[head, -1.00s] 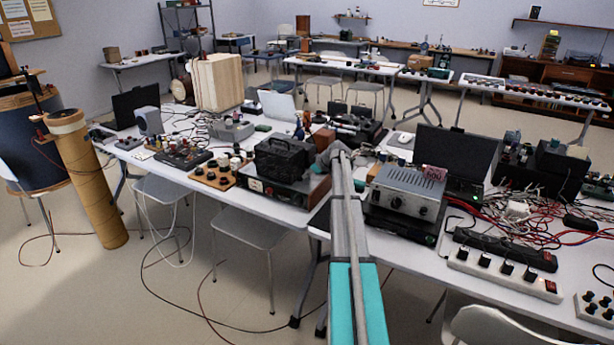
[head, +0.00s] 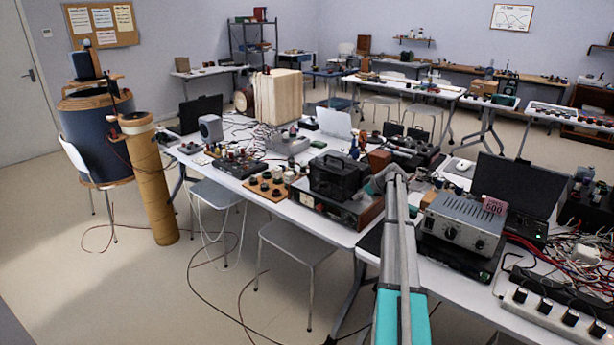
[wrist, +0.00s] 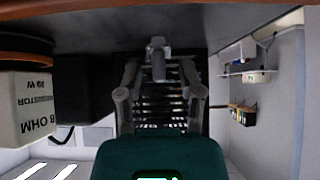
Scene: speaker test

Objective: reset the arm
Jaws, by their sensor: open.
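In the head view my arm reaches forward over the near tables. Its end, with my gripper (head: 384,180), is beside a black box with a handle (head: 338,177), and the fingers are hard to make out there. In the wrist view my gripper (wrist: 159,78) has its two fingers spread apart with nothing held between them. Dark slats show behind and between the fingers. I cannot tell whether the fingers touch anything.
A silver amplifier (head: 458,221) stands right of my arm, with a dark laptop (head: 520,185) behind. A pale wooden cabinet (head: 278,97) stands on the left table. An "8 OHM" block (wrist: 25,108) shows upside down.

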